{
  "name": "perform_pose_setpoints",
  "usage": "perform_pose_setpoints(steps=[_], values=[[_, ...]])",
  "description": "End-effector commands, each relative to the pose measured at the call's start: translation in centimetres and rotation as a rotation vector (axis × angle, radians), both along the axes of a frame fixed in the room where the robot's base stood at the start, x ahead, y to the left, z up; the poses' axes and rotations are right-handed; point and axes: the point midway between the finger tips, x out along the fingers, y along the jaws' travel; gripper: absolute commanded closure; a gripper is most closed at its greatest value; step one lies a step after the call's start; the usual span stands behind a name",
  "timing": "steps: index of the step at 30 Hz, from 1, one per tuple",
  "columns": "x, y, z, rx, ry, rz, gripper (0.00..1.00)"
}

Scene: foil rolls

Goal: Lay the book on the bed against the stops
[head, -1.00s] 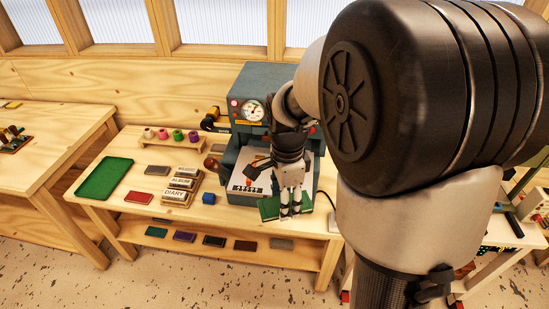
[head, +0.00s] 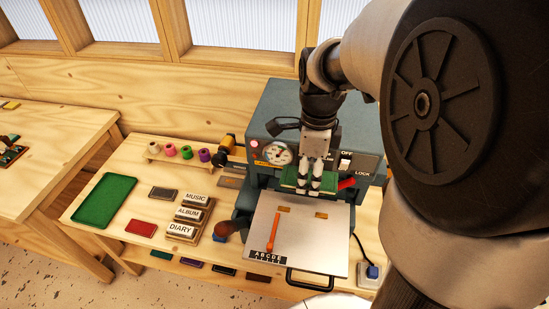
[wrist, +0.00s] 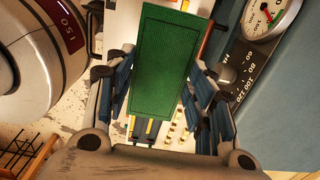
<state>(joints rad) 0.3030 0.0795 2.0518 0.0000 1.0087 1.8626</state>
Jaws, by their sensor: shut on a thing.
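My gripper (head: 310,183) is shut on a green book (head: 289,180), which also fills the middle of the wrist view (wrist: 161,65) between the blue-padded fingers. In the head view the book appears over the back of the press's pale bed (head: 315,243), in front of the press head. I cannot tell its exact height above the bed. Two small brass-coloured stops (head: 321,215) show on the bed just in front of the book in the picture. An orange strip (head: 274,231) lies along the bed's left part, with a lettered block at its front end.
The grey-green press (head: 262,125) has a gauge (head: 279,153), a red handle (head: 347,183) and switches. Left of it are title blocks (head: 188,213), a red book (head: 141,229), foil rolls (head: 170,150) and a green tray (head: 104,200).

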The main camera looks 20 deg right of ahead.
Motion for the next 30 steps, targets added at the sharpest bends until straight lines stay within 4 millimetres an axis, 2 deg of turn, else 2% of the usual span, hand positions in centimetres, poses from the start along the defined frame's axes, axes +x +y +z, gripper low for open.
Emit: perform_pose_setpoints(steps=[9, 15, 23, 30], values=[[-0.2, 0.1, -8.5, 0.003, 0.008, 0.001, 0.75], [-0.1, 0.0, -13.2, 0.002, 0.006, 0.001, 0.75], [-0.1, 0.0, -15.7, 0.001, 0.003, 0.001, 0.75], [-0.1, 0.0, -19.1, 0.001, 0.003, 0.001, 0.75]])
